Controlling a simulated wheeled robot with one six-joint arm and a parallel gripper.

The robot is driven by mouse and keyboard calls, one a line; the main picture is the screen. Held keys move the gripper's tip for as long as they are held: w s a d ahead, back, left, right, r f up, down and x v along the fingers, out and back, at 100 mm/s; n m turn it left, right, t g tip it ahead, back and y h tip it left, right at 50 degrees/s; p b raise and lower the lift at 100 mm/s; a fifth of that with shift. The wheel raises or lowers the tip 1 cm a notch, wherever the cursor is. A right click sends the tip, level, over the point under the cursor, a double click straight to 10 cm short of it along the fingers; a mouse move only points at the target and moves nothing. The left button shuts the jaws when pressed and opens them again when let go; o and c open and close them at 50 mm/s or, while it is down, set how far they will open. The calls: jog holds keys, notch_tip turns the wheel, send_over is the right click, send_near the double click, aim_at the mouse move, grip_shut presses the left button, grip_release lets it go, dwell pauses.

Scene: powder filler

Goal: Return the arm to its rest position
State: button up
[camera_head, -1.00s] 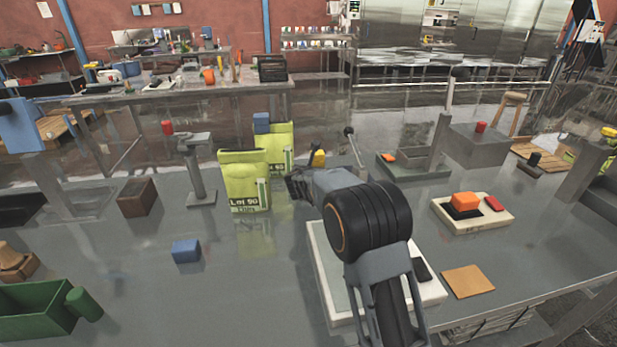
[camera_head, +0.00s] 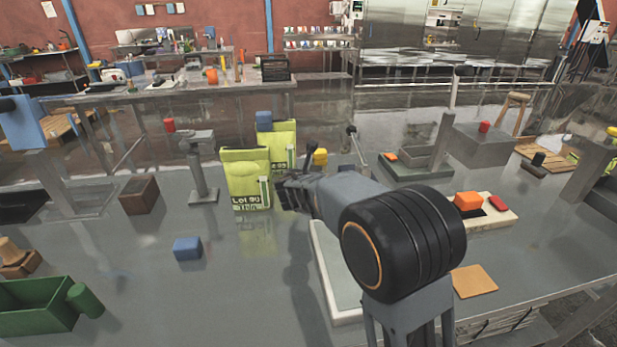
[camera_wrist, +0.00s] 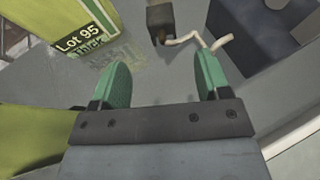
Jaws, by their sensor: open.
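My gripper (camera_head: 290,190) is raised above the grey table (camera_head: 240,300), close to the right of two yellow-green bags. In the head view the wrist and arm hide its far side. In the wrist view its green fingers (camera_wrist: 160,85) are spread apart with nothing between them. The front bag (camera_head: 246,172) stands upright. The other bag (camera_head: 282,140) stands just behind it. In the wrist view a bag labelled "Lot 95" (camera_wrist: 75,25) is at the upper left.
A blue block (camera_head: 187,248) and a green bin (camera_head: 35,305) are on the left. A white-edged board (camera_head: 325,285) lies partly hidden under my arm. An orange block (camera_head: 467,201) sits on a pale base at right. A yellow object (camera_head: 320,157) is behind my gripper.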

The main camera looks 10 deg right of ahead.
jog(key=s+d+r+m+g+p, duration=0.1)
jog(key=s+d+m+g, duration=0.1)
jog(key=s+m, duration=0.5)
jog(key=s+d+r+m+g+p, duration=0.1)
jog(key=s+d+m+g+p, duration=0.1)
jog(key=s+m, duration=0.6)
jog(key=s+d+r+m+g+y+p, duration=0.1)
jog(key=s+d+m+g+p, duration=0.1)
jog(key=s+m, duration=0.6)
jog(key=shift+s+d+r+g, duration=0.25)
jog(key=shift+d+g, duration=0.1)
jog(key=shift+d, duration=0.2)
jog(key=shift+s+d+r+g, duration=0.2)
jog(key=shift+d+g, duration=0.15)
jog(key=shift+d, duration=0.15)
jog(key=s+a+m+y, duration=0.1)
jog(key=s+m, duration=0.1)
jog(key=s+a+m+g+y+p, duration=0.1)
jog(key=s+m, duration=0.2)
jog(key=s+a+f+m+y, duration=0.1)
jog(key=s+m+y, duration=0.1)
jog(key=s+m, duration=0.1)
jog(key=shift+s+a+p, duration=0.25)
jog(key=shift+a+p, duration=0.1)
